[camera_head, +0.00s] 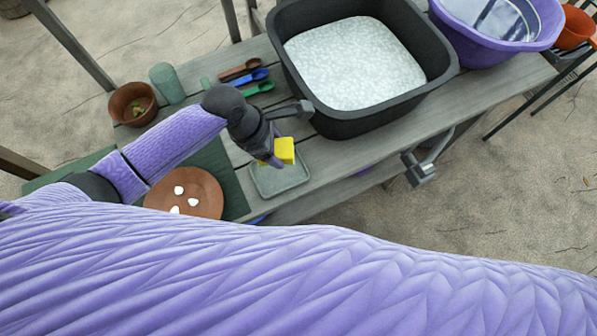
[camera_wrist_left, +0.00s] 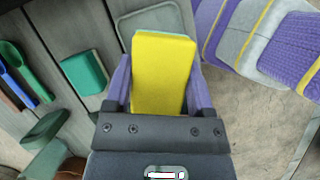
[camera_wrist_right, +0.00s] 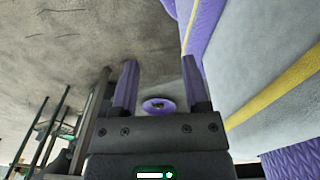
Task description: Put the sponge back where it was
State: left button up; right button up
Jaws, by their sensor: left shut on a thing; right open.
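A yellow sponge (camera_head: 284,149) with a thin green layer is held in my left gripper (camera_head: 272,157). In the left wrist view the sponge (camera_wrist_left: 160,75) sits between the two purple fingers (camera_wrist_left: 160,90), which are shut on it. In the head view it is over the far edge of a shallow grey-green tray (camera_head: 278,190) on the bench. The tray also shows behind the sponge in the left wrist view (camera_wrist_left: 150,17). My right gripper (camera_wrist_right: 158,85) is open and empty, pointing at the sandy ground.
A dark basin (camera_head: 438,72) of white foam stands right of the left gripper, with a purple tub (camera_head: 548,36) beyond. Coloured spoons (camera_head: 258,75), a green cup (camera_head: 167,83), a brown pot (camera_head: 133,104) and a brown plate with white pieces (camera_head: 204,191) stand at left.

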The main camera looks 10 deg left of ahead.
aim_at(285, 172)
pick_arm(q)
notch_tip(285, 172, down, 9)
jog(key=b, duration=0.4)
jog(key=shift+b, duration=0.35)
jog(key=shift+f, duration=0.4)
jog(key=shift+r, duration=0.2)
jog(key=o, duration=1.1)
jog(key=shift+f, duration=0.1)
jog(key=shift+c, duration=0.2)
jog(key=w+p+v, duration=0.1)
jog(key=p+v, duration=0.5)
jog(key=v, duration=0.6)
jog(key=shift+s, duration=0.45)
